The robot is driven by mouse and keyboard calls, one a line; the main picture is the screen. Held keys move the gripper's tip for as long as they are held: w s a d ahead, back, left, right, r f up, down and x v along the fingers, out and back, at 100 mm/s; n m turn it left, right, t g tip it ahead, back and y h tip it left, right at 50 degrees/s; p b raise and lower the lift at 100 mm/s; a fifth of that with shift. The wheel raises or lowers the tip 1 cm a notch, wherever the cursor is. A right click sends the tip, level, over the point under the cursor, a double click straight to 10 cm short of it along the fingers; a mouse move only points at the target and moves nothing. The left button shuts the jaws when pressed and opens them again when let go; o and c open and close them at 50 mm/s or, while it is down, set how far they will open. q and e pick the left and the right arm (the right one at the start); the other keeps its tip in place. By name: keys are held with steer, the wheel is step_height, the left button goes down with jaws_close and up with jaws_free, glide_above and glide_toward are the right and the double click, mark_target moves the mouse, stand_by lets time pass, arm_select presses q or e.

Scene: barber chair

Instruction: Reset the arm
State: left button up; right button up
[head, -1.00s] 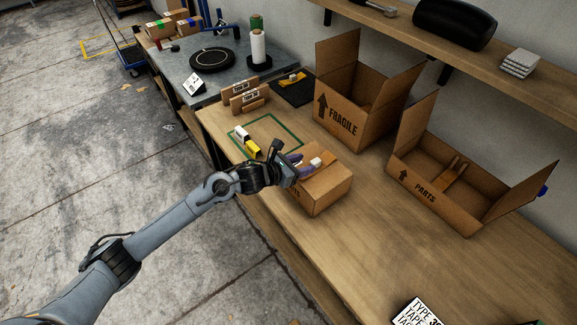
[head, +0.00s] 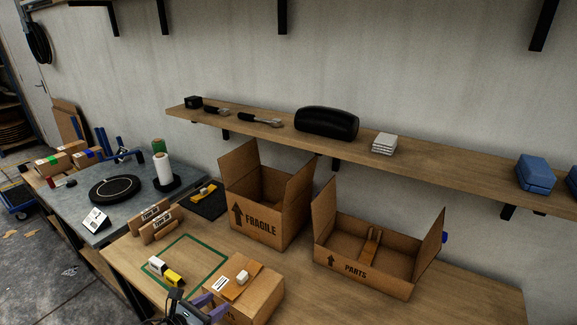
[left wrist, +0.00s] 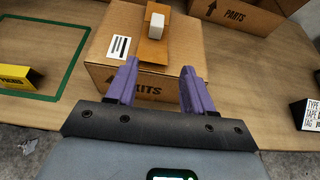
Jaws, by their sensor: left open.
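My left gripper (head: 197,306) is at the bottom edge of the head view, in front of the closed cardboard KITS box (head: 262,298). Most of the arm is out of frame. In the left wrist view, my left gripper's two purple fingers (left wrist: 158,80) are apart with nothing held between them. They point at the near side of the KITS box (left wrist: 190,55). A small white block (left wrist: 156,25) rests on the brown flap on the box top. Whether the fingertips touch the box I cannot tell. My right gripper is not in view.
An open FRAGILE box (head: 262,232) and an open PARTS box (head: 345,268) stand behind on the workbench. A green outline (head: 215,258) with white and yellow small boxes (head: 174,278) lies left of the KITS box. A shelf (head: 440,172) runs above.

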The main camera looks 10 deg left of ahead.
arm_select(q)
steer(key=s+d+f+n+g, duration=0.1)
steer(key=s+d+f+n, duration=0.4)
steer(key=s, duration=0.3)
steer(key=s+d+f+n+g, duration=0.1)
steer(key=s+d+f+n, duration=0.2)
steer(key=s+d+f, duration=0.35)
steer(key=s+a+r+n+g+y, duration=0.25)
steer(key=s+n, duration=0.35)
steer(key=n, duration=0.4)
steer(key=s+a+r+n+g+y, duration=0.1)
steer(key=s+a+n+g, duration=0.15)
steer(key=s+n, duration=0.55)
steer(key=s+a+r+n+g+y, duration=0.1)
steer(key=s+a+n+y, duration=0.2)
steer(key=n, duration=0.9)
step_height(320, 180, up, 38)
steer(key=h+p, duration=0.1)
steer(key=p, duration=3.6)
steer(key=shift+s+d+n+p, duration=0.15)
steer(key=shift+s+n+p, duration=0.1)
steer(key=shift+n+p, duration=0.1)
